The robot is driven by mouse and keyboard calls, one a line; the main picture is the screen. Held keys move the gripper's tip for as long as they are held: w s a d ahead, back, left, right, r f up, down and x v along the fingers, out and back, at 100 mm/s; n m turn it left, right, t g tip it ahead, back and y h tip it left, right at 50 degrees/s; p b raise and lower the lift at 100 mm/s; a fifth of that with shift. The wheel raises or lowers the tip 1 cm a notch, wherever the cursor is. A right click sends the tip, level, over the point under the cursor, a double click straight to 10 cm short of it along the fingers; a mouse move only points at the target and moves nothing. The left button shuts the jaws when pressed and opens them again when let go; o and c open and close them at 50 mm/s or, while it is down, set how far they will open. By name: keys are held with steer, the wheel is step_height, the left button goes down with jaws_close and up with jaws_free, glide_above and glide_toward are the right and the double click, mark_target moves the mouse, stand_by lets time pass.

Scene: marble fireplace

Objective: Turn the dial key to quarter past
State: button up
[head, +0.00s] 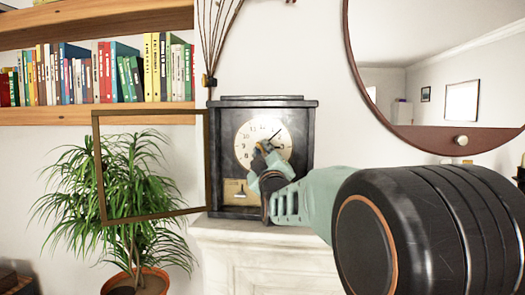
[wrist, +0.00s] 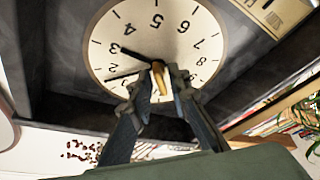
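A dark-cased clock (head: 307,160) stands on the mantel, its round white dial (head: 244,149) facing me. My gripper (head: 264,160) is at the dial's middle and covers part of it. In the wrist view the dial (wrist: 105,50) shows upside down. A brass key (wrist: 159,88) lies between the fingers of my gripper (wrist: 160,78) near the dial's centre. Whether both fingertips press on it is unclear. A thick dark hand (wrist: 135,54) points near the 3, and a thinner hand (wrist: 119,78) points just short of the 2.
A brown-framed clock door (head: 99,165) stands open to the left. A leafy potted plant (head: 125,190) is behind it. Shelves with books (head: 100,75) are at the upper left, a round mirror (head: 420,60) at the upper right. The white mantel (head: 260,235) is below.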

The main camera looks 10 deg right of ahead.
steer(key=shift+c, duration=1.3)
steer(key=shift+s+r, duration=0.1)
jaws_close()
steer(key=shift+b, duration=0.55)
